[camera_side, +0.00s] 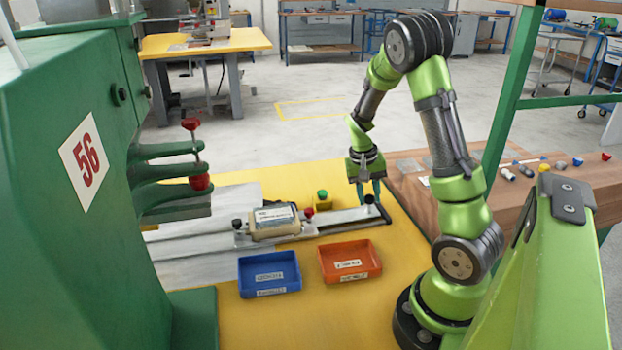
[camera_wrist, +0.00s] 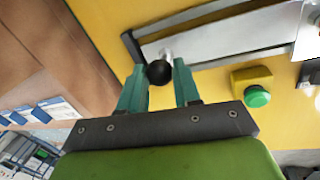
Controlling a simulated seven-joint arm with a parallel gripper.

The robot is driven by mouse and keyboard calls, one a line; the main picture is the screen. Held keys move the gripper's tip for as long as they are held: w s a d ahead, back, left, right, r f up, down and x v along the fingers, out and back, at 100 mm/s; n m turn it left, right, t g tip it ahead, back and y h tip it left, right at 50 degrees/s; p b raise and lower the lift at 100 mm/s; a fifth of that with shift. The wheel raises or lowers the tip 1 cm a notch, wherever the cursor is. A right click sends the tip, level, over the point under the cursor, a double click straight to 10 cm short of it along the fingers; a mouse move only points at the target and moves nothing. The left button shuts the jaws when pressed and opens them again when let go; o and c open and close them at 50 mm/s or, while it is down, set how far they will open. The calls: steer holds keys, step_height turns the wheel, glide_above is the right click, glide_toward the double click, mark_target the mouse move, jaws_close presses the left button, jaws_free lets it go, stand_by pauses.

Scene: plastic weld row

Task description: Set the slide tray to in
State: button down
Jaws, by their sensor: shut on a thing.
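The slide tray (camera_side: 340,219) is a pale metal plate in a rail on the yellow table, at the right of a beige labelled box. In the wrist view, the plate (camera_wrist: 215,42) runs right from a dark end bar. A black round knob (camera_wrist: 158,73) stands on a short metal stem at its outer end. My gripper (camera_wrist: 160,80) has its teal fingers on either side of the knob, shut on it. In the side view my gripper (camera_side: 369,197) reaches down to the knob at the tray's right end, and its fingers partly hide it.
A green button on a yellow box (camera_side: 323,199) stands just behind the rail. A blue bin (camera_side: 269,288) and an orange bin (camera_side: 350,276) sit in front of it. The beige box (camera_side: 273,221) is left of the tray. A green machine marked 56 (camera_side: 60,230) fills the left.

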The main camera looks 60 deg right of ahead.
glide_above(320, 220)
steer(key=shift+w, duration=0.15)
steer(key=c, duration=0.8)
jaws_free()
step_height(320, 220, up, 17)
steer(key=w+a, duration=0.1)
steer(key=w, duration=0.1)
steer(key=shift+w+a+f, duration=0.15)
steer(key=shift+w+a, duration=0.1)
steer(key=shift+a, duration=0.1)
